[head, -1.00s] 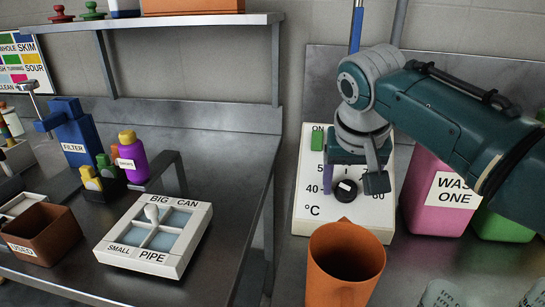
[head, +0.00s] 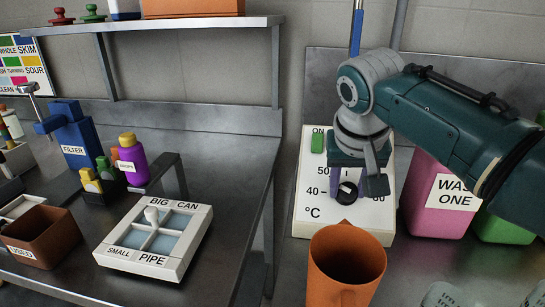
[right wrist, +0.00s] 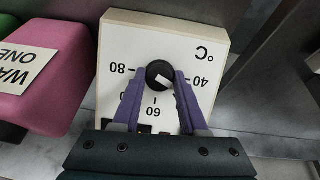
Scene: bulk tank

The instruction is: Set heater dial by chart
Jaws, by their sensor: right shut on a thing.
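The heater panel (head: 307,218) is a white box with a °C dial scale and a green ON button (head: 318,140). Its black heater dial (right wrist: 155,68) shows in the right wrist view, where the panel appears upside down. The dial's white mark points down and to the right there, between 60 and 40. My right gripper (right wrist: 161,82) is shut on the dial, one purple finger on each side. In the head view the gripper partly hides the dial (head: 347,194) and scale. A coloured chart (head: 22,62) hangs at the far left, cut off by the edge. My left gripper is not in view.
An orange jug (head: 345,262) stands close in front of the panel. A pink WASH ONE container (head: 428,195) stands to its right. On the left table are a BIG CAN/SMALL PIPE tray (head: 115,252), a brown USED box (head: 45,245) and a blue FILTER holder (head: 72,130).

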